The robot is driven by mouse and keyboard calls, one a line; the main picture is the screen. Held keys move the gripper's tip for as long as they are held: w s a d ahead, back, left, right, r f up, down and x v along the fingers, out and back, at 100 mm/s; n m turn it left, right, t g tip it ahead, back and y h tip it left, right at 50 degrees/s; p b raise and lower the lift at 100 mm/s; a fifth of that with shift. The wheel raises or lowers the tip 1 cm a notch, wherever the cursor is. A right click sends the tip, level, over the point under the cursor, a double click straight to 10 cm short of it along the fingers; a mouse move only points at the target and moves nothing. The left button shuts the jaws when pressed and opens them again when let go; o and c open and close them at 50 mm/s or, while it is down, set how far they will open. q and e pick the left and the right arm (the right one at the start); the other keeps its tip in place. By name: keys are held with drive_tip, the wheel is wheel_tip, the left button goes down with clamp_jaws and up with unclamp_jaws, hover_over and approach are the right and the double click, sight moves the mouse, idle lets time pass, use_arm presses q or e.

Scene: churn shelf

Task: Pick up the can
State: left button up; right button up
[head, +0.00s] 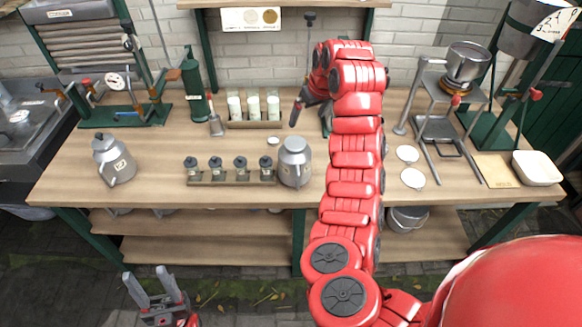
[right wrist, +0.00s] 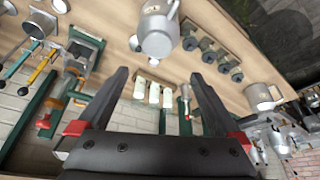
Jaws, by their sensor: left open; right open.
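A grey metal can (head: 294,163) with a domed lid stands upright on the wooden bench, right of a row of small dark-topped jars. In the right wrist view, which is turned over, the can (right wrist: 158,32) shows at top centre, beyond the fingertips. A second grey metal can (head: 114,161) with a label stands at the bench's left. My right gripper (head: 309,108) is over the back of the bench, behind the first can, partly hidden by my arm. Its open, empty fingers (right wrist: 160,78) show in the wrist view. My left gripper (head: 149,284) is open and empty, low in front of the bench.
The jar rack (head: 232,177) sits close to the can's left. White bottles in a rack (head: 254,123) stand behind it. A metal stand with a pot (head: 467,65), white discs (head: 412,178) and a white dish (head: 537,168) are at right. Bench space is clear between the left can and jars.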

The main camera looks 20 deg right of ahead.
drive_tip(key=b+x, duration=0.1)
drive_tip(key=x, duration=0.3)
drive_tip(key=b, duration=0.3)
approach(298, 142)
drive_tip(key=s+a, duration=0.3)
drive_tip(key=shift+s+r, duration=0.15)
drive_tip(key=shift+r, duration=0.25)
drive_tip(key=shift+d+f, duration=0.1)
drive_tip(key=shift+f, duration=0.25)
drive_tip(key=p+x, duration=0.1)
drive_tip(key=x, duration=0.1)
drive_tip(key=p+x, duration=0.2)
drive_tip(key=x, duration=0.1)
drive_tip(key=shift+d+f, duration=0.1)
drive_tip(key=shift+d, duration=0.1)
clamp_jaws()
